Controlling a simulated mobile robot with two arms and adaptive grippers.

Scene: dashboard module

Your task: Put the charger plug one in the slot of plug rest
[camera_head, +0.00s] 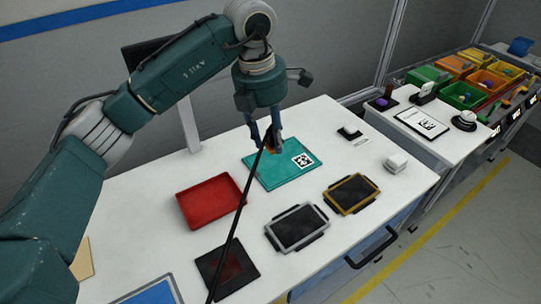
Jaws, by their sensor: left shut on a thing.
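My left gripper (268,137) comes down from above over the teal board (283,171) with a marker on it. It is shut on a small dark and orange thing (270,146), mostly hidden between the fingers; I cannot tell if it is the charger plug. A thin black line, perhaps a cable, runs from near the fingers to the bottom edge. I cannot tell for sure which thing is the plug rest. My right gripper is not in view.
The white table (150,205) bears a red tray (211,200), a grey-framed pad (297,228), a yellow-framed pad (351,194) and a dark red-black tray (228,269). Coloured bins (461,95) stand beyond.

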